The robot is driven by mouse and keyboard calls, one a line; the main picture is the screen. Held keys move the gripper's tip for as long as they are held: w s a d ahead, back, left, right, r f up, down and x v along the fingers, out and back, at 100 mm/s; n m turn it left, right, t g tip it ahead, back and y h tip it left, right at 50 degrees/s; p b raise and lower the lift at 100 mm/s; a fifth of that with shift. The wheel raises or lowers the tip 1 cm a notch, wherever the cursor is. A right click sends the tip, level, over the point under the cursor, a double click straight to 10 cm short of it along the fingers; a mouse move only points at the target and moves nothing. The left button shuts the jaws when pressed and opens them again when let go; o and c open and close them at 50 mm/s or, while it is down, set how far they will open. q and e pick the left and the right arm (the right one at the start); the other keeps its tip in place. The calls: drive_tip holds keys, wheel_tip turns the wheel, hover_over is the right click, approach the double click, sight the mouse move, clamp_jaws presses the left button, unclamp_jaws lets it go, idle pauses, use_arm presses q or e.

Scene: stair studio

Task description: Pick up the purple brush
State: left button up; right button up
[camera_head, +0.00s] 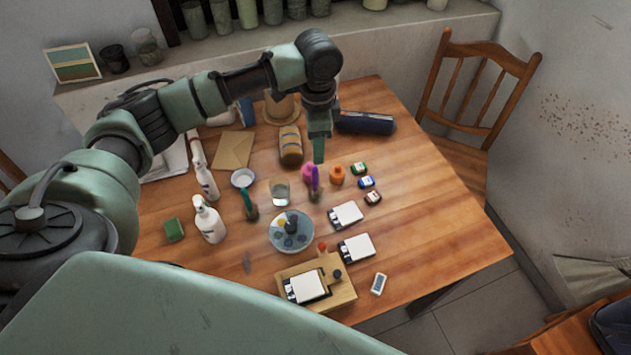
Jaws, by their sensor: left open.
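The purple brush (315,178) stands about upright on the wooden table, its dark lower end (315,196) toward the tabletop. My left gripper (319,155) points down right above the brush's top end. It is open, though its fingers overlap from this angle. I cannot tell whether the fingertips touch the brush or have its tip between them. My right gripper is not in view.
A pink bottle (307,173) and an orange bottle (337,175) stand close beside the brush. A green brush (248,204), white bottles (210,222) and a round palette (280,238) are nearby. The table's right side (440,210) is clear.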

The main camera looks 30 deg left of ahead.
sight(315, 177)
use_arm(q)
wheel_tip(315, 177, down, 4)
drive_tip(key=b, duration=0.2)
drive_tip(key=shift+b, duration=0.4)
drive_tip(key=shift+f, duration=0.85)
drive_tip(key=f, duration=0.1)
drive_tip(key=f+p, duration=0.1)
drive_tip(key=f, duration=0.3)
drive_tip(key=shift+s+a+f+p, duration=0.1)
drive_tip(key=shift+s+p, duration=0.25)
drive_tip(key=shift+s, duration=0.05)
drive_tip(key=shift+f, duration=0.45)
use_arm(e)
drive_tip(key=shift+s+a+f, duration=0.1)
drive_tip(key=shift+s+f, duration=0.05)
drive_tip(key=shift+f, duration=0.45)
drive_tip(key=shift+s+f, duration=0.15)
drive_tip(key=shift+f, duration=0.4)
use_arm(q)
drive_tip(key=shift+c, duration=0.3)
clamp_jaws()
